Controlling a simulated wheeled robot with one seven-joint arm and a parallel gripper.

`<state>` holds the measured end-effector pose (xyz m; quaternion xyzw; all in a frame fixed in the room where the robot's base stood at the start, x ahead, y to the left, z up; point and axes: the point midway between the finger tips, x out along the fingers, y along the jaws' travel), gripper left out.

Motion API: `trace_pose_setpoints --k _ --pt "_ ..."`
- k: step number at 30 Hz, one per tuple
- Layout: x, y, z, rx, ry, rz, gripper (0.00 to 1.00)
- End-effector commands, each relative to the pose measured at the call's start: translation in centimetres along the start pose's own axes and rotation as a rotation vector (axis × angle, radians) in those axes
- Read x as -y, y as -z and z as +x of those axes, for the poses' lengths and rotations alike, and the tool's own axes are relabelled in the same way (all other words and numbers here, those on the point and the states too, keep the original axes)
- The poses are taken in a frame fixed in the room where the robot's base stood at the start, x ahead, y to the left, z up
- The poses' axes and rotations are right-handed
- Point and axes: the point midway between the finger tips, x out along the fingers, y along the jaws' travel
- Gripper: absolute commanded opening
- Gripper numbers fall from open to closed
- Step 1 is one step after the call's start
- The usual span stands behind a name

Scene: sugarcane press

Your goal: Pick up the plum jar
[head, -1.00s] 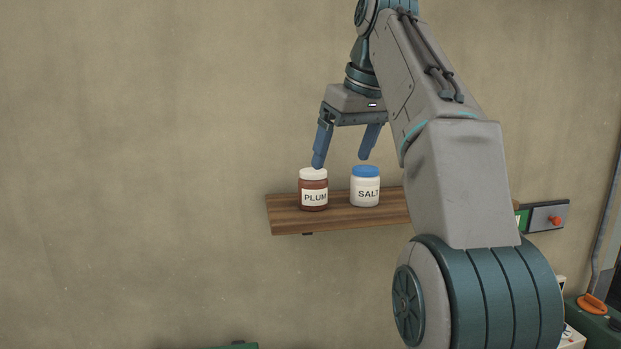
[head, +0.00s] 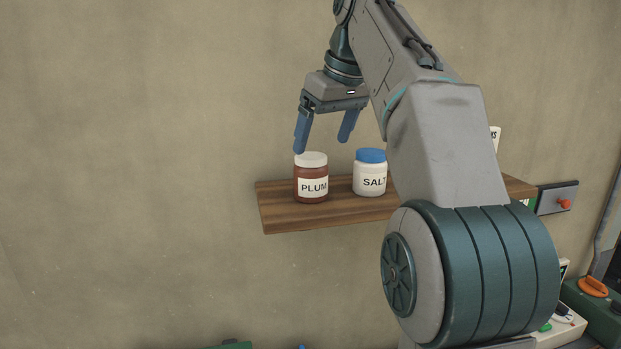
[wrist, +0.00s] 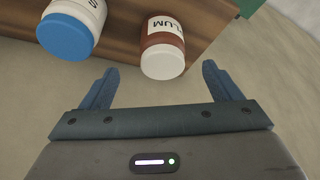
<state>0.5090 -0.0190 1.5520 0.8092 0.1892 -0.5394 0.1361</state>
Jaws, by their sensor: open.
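The plum jar (head: 311,178) is reddish-brown with a white lid and a PLUM label. It stands upright on the left part of a wooden wall shelf (head: 280,217). My gripper (head: 322,146) points down, open and empty, just above the jar in the head view. In the wrist view, the plum jar (wrist: 163,45) shows ahead of the open fingers (wrist: 162,85), its lid toward me and roughly midway between them. The fingers do not appear to touch it.
A white salt jar (head: 370,174) with a blue lid stands right of the plum jar; it also shows in the wrist view (wrist: 70,28). A grey panel with an orange-red knob (head: 558,199) is on the wall at right. The wall left of the shelf is bare.

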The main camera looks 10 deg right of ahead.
Motion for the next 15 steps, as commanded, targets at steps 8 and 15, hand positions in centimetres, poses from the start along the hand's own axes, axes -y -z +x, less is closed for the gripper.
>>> trace_pose_setpoints --k 8,15 --pt "0.1 -0.1 3.6 0.0 0.0 -0.002 0.84" --pt "0.2 0.0 4.8 0.001 0.001 -0.002 0.84"
